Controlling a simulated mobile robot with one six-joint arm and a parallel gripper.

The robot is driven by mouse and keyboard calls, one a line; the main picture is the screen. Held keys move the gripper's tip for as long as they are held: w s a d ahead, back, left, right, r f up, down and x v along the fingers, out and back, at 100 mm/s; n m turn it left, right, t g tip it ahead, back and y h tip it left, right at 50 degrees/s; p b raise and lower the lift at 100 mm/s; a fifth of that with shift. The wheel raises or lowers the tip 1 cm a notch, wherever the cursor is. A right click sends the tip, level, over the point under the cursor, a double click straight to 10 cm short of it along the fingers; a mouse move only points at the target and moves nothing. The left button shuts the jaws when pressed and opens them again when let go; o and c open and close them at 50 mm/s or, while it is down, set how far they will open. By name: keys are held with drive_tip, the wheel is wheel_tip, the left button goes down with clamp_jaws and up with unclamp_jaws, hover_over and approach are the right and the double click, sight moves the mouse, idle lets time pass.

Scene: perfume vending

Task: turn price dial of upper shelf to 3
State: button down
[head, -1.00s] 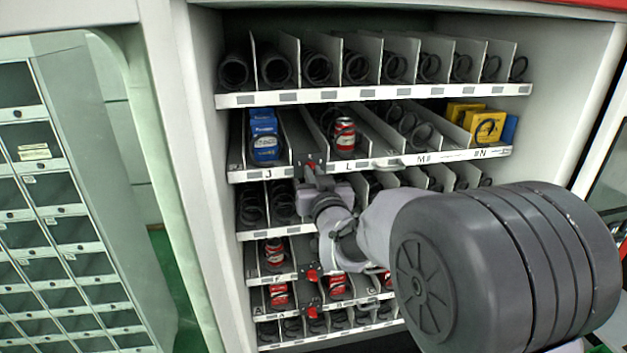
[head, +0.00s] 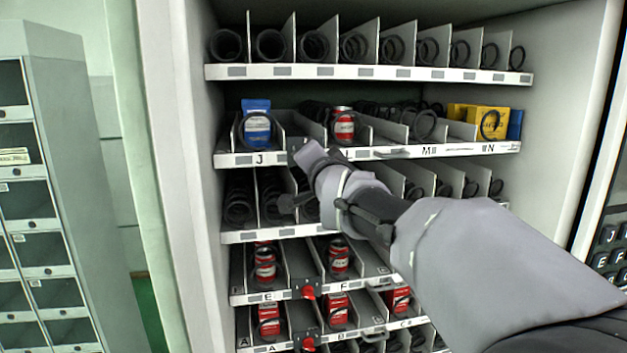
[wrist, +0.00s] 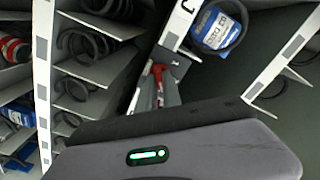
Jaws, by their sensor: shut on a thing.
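The shelf labelled J, M and N (head: 456,150) is second from the top in the head view. Its price dial sits on the front edge between J and L, hidden behind my gripper in that view. In the wrist view a dark grey unit with a red part, which looks like this dial (wrist: 157,82), shows just beyond my gripper's body. My gripper (head: 304,157) is at that spot on the shelf front, shut on the dial. Its fingertips are hard to make out, and the dial's number cannot be read.
A blue box (head: 257,128) stands left of the dial and a red can (head: 343,125) right of it. A yellow box (head: 487,122) is at the far right. Lower shelves hold red cans and red-handled units (head: 308,291). A side wall (head: 175,180) borders the shelves on the left.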

drive_tip(key=shift+m+b, duration=0.9)
drive_tip(key=shift+b, duration=0.3)
drive_tip(key=c, duration=1.5)
unclamp_jaws()
drive_tip(key=b+v, duration=0.1)
drive_tip(key=v, duration=1.6)
drive_tip(key=shift+s+r+b, duration=0.1)
drive_tip(key=shift+s+b, duration=0.15)
drive_tip(key=shift+b, duration=0.05)
